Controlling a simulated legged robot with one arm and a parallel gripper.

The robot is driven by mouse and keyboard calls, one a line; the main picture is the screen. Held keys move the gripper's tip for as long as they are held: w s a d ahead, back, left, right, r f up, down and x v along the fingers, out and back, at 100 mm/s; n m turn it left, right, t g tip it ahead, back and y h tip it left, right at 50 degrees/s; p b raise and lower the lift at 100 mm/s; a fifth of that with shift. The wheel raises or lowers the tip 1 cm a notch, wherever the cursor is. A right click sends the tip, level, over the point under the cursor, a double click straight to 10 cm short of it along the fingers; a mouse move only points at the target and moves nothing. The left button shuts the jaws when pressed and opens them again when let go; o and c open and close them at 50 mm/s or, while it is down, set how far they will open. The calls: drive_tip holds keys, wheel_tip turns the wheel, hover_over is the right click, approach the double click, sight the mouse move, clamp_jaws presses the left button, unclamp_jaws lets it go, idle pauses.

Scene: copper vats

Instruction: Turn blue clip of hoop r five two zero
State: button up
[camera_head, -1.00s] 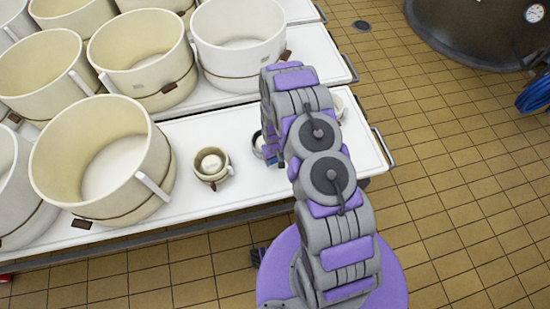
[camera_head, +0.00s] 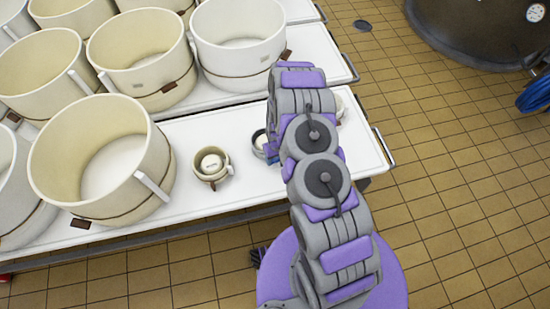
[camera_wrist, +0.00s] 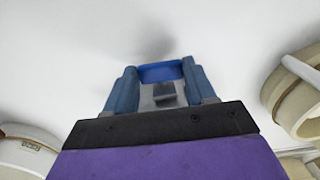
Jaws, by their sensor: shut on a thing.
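In the wrist view my gripper (camera_wrist: 160,78) is shut, with a bright blue piece (camera_wrist: 162,72) between its two blue-grey fingers. The piece looks like the blue clip. White surface lies beyond it. In the head view a small hoop (camera_head: 259,142) with a dark blue part stands on the white table (camera_head: 236,188), just left of my arm and partly covered by it. My fingertips are hidden behind the arm there. No label with r five two zero is readable in either view.
A small cream hoop (camera_head: 224,172) stands left of my arm, and another (camera_head: 339,105) shows to its right. Large cream hoops (camera_head: 160,175) fill the table's left. The wrist view shows hoops at the right (camera_wrist: 292,100) and left (camera_wrist: 25,150).

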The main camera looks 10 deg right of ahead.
drive_tip(key=shift+w+d+f+y+b, duration=0.1)
drive_tip(key=shift+d+y+b, duration=0.05)
drive_tip(key=shift+y+b, duration=0.4)
drive_tip(key=shift+d+f+y+b, duration=0.15)
drive_tip(key=shift+y+b, duration=0.2)
drive_tip(key=shift+y, duration=0.3)
drive_tip(key=shift+w+d+g+y, duration=0.1)
drive_tip(key=shift+d+g+y, duration=0.2)
drive_tip(key=shift+y, duration=0.5)
drive_tip(key=shift+d+f+g+y, duration=0.15)
drive_tip(key=shift+g+y, duration=0.1)
drive_tip(key=shift+y, duration=0.6)
drive_tip(key=shift+d+f+g+y, duration=0.15)
drive_tip(key=shift+g+y, duration=0.1)
drive_tip(key=shift+y, duration=0.6)
drive_tip(key=shift+r+y, duration=0.15)
drive_tip(key=shift+y, duration=0.15)
drive_tip(key=o, duration=1.1)
drive_tip(key=shift+c, duration=0.2)
drive_tip(key=shift+a, duration=0.1)
